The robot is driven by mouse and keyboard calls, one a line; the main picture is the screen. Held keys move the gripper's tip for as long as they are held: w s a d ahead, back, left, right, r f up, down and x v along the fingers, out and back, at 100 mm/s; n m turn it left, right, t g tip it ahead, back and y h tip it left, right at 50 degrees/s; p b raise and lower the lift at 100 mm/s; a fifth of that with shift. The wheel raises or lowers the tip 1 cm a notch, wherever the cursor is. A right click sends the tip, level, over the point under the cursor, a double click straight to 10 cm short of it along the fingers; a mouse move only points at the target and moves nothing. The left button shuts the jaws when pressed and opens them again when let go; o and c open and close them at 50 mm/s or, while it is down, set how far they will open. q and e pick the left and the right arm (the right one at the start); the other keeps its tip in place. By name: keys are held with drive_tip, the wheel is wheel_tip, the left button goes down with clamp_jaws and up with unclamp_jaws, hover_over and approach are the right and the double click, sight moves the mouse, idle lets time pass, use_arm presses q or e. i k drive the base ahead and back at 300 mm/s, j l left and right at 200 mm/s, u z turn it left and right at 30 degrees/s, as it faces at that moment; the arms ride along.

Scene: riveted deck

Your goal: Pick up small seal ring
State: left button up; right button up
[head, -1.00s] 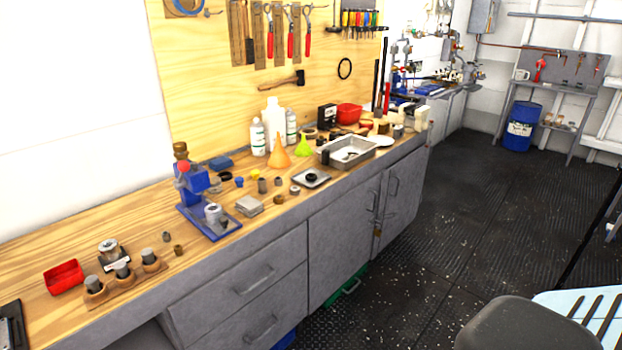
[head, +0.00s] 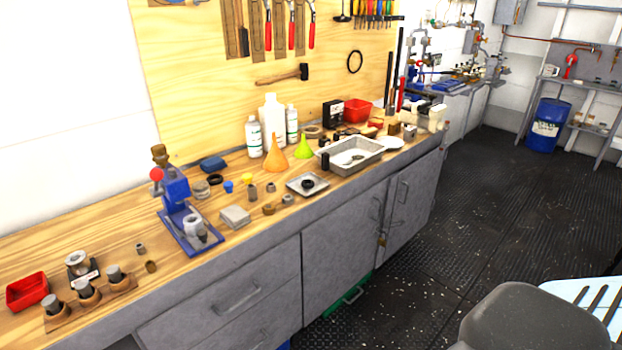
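Several dark rings show, and I cannot tell for sure which is the small seal ring. A small black ring (head: 308,183) lies on a small square metal tray (head: 322,190) near the bench's front edge. A larger thin black ring (head: 355,61) hangs on the plywood wall. Neither of my grippers is in view.
The wooden bench (head: 110,225) also holds a blue press (head: 180,205), a red bin (head: 27,290), an orange funnel (head: 276,157), white bottles (head: 272,120) and a metal pan (head: 350,156). The dark floor (head: 455,220) in front is largely clear.

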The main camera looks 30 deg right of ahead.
sight(311, 183)
drive_tip(key=i+l+u, duration=0.1)
drive_tip(key=l, duration=0.8)
drive_tip(key=i+l+u, duration=0.15)
drive_tip(key=i+l, duration=0.15)
drive_tip(key=l, duration=0.65)
drive_tip(key=i+l+u, duration=0.1)
drive_tip(key=l, duration=0.85)
drive_tip(key=i+l+u, duration=0.15)
drive_tip(key=l, duration=0.8)
drive_tip(key=l+u, duration=0.1)
drive_tip(key=l, duration=0.85)
drive_tip(key=i, duration=0.05)
